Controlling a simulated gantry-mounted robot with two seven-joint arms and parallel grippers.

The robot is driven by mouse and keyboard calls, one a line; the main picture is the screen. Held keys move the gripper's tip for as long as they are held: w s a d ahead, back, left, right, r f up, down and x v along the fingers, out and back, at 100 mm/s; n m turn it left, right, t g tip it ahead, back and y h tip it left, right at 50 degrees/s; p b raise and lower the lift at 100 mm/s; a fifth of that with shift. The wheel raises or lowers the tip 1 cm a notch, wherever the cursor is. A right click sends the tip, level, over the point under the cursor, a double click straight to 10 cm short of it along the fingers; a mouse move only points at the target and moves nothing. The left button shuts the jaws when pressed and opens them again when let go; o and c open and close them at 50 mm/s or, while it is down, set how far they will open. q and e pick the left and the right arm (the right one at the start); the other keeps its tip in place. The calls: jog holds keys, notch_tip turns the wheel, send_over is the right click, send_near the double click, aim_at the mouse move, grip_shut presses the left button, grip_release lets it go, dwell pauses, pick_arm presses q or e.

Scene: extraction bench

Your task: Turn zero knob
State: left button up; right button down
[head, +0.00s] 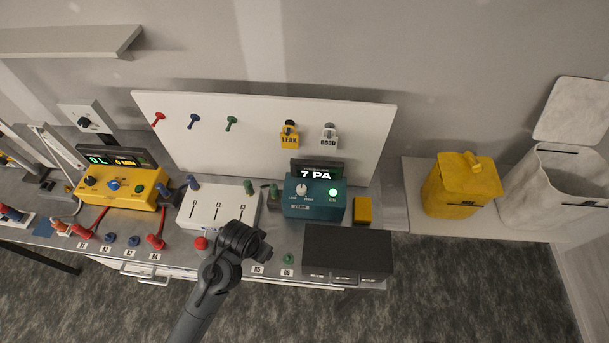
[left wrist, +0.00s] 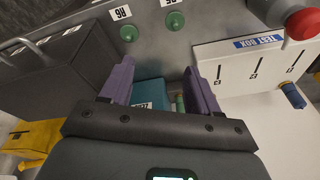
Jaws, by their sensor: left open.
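The teal meter box (head: 316,207) stands on the bench, its display (head: 314,174) reading 7 PA. Its top has a small knob (head: 301,189) between marks that look like LOW and HIGH, and a lit green button (head: 333,193). A small label on its front is too small to read surely. My left gripper (head: 264,254) is in front and left of the box, apart from it. In the left wrist view the purple fingers of the gripper (left wrist: 160,72) are open, with part of the teal box (left wrist: 150,93) showing between them. The knob is hidden there. My right gripper is not in view.

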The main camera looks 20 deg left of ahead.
pick_arm(q)
jog(key=w+g, duration=0.1)
jog(key=w, duration=1.2)
notch_tip(320, 180, up, 8)
jog(key=f+m+g, duration=0.1)
jog(key=m+g, duration=0.1)
send_over(301, 188)
notch_tip(301, 188, down, 8)
jog(key=shift+f, duration=1)
jog(key=shift+c, duration=0.2)
jog(key=c, duration=1)
jog(key=shift+n, duration=0.4)
